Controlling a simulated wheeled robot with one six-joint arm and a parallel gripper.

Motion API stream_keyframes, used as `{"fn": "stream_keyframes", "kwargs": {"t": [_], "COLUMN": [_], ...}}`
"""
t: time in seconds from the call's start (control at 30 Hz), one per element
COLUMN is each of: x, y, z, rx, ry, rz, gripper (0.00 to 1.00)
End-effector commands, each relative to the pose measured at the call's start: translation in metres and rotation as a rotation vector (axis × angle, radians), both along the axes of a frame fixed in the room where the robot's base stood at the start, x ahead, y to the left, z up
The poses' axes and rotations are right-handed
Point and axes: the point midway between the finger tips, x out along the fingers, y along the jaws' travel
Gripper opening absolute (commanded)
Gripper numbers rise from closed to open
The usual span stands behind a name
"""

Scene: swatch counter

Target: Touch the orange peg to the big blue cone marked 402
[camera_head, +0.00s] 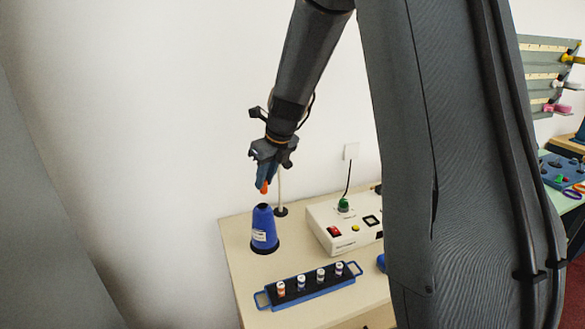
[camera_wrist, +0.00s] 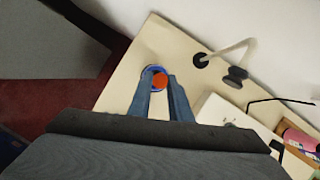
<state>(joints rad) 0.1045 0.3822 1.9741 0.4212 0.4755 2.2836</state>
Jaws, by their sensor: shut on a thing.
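The big blue cone (camera_head: 264,230) stands upright on the counter, with a dark base and a white label whose number is too small to read. My gripper (camera_head: 264,183) is above the cone, pointing down and shut on the orange peg (camera_head: 263,187). In the head view the peg's lower end sticks out just above the cone's dark top, with a small gap between them. In the wrist view the peg (camera_wrist: 160,81) shows between my fingertips (camera_wrist: 161,84) and covers most of the blue cone (camera_wrist: 148,74) beneath it.
A white box (camera_head: 343,228) with a red switch and a green plug stands right of the cone. A blue tray (camera_head: 337,284) with several small vials lies in front. A thin post on a dark foot (camera_head: 281,211) stands close behind the cone.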

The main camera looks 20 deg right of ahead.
Motion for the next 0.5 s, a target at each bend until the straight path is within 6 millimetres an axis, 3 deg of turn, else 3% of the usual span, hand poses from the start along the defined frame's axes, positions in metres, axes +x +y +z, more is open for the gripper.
{"fn": "stream_keyframes", "kwargs": {"t": [0.5], "x": [0.0], "y": [-0.006], "z": [-0.016], "rx": [0.0], "ry": [0.0], "rz": [-0.01], "gripper": [0.0]}}
